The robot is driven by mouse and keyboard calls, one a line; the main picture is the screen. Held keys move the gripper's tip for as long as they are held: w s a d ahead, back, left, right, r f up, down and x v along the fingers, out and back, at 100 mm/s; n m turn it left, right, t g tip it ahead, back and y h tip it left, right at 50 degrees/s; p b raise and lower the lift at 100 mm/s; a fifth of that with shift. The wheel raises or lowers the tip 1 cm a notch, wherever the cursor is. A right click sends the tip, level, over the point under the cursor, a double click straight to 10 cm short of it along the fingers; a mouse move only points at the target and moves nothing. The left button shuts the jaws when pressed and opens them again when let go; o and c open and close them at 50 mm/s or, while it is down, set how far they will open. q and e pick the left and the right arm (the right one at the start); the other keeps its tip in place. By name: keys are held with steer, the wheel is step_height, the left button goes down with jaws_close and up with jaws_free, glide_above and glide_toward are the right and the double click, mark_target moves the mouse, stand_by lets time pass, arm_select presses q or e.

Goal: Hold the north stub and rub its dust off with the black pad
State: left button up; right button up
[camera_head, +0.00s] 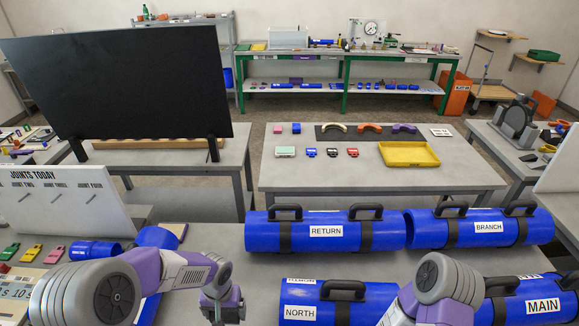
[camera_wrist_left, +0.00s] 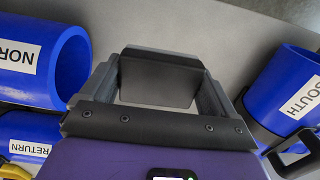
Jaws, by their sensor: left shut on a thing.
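The north stub (camera_head: 320,307) is a blue pipe with a white NORTH label and a black handle, at the front middle of the near table in the head view. Its open end shows at upper left in the left wrist view (camera_wrist_left: 50,65). My left gripper (camera_head: 222,303) is left of the stub. In the left wrist view my left gripper (camera_wrist_left: 158,58) is shut on the dark, flat black pad (camera_wrist_left: 158,86), with a gap between pad and stub. No dust can be made out. My right arm comes in over the stub's right side; its gripper is out of view.
Blue pipes labelled RETURN (camera_head: 325,232), BRANCH (camera_head: 480,228) and MAIN (camera_head: 530,301) lie around. The south stub (camera_wrist_left: 285,90) is at right in the wrist view. A white board (camera_head: 62,200) and a big black screen (camera_head: 120,80) stand at left.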

arm_select(q)
step_height(320, 180, down, 6)
steer(key=b, duration=0.4)
steer(key=shift+f+b, duration=0.2)
steer(key=shift+b, duration=0.2)
